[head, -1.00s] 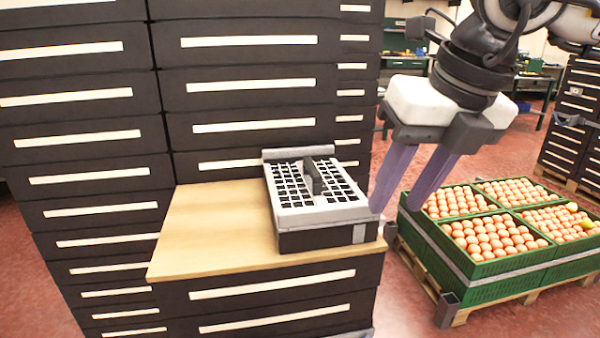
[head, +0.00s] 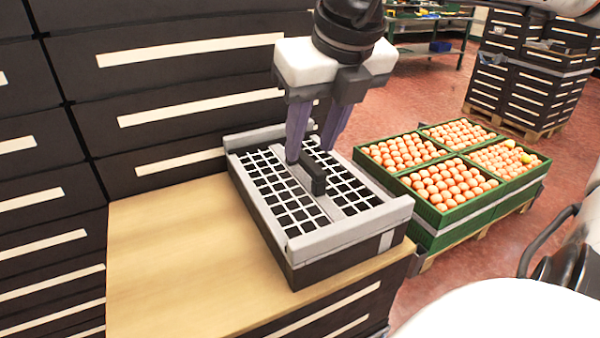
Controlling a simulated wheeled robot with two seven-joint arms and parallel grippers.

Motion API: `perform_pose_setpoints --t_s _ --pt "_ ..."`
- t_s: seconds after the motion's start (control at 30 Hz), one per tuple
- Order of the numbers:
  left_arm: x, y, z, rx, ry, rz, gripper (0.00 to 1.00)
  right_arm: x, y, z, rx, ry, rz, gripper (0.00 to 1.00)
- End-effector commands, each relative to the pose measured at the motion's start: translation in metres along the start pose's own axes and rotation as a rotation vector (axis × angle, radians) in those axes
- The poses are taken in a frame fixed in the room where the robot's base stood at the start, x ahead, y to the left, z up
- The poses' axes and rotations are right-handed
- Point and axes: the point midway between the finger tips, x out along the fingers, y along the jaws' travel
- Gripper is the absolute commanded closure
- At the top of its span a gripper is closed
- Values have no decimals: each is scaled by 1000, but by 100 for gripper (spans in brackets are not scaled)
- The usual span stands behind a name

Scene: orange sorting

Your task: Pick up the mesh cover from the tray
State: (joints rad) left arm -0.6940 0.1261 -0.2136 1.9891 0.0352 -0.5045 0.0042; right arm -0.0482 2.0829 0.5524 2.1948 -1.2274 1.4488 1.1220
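The mesh cover (head: 275,198) is a light grey grid with a dark upright handle (head: 314,174) along its middle. It lies on the dark tray (head: 345,258), which stands on the wooden top of a low cabinet. My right gripper (head: 309,160) points down over the cover, with its two purple fingers spread apart near the far end of the handle. The fingers look open; whether they touch the handle or the mesh I cannot tell. My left gripper is not in view.
The wooden top (head: 165,260) is bare left of the tray. Dark drawer cabinets (head: 180,70) rise behind it. Green crates (head: 440,225) full of oranges stand on a pallet at the right. Red floor lies beyond.

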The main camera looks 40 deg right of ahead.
Motion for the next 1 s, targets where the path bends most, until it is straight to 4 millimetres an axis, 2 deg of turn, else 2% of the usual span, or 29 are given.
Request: perform_pose_setpoints --t_s 0.17,0.4,0.5,1.0 --pt "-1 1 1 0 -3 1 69 14 -1 2 1 3 1 64" --pt "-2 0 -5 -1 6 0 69 48 -4 7 2 4 1 64" --pt "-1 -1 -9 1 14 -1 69 56 -4 8 2 1 1 64" --pt "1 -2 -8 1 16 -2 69 58 -4 8 2 -2 1 64"
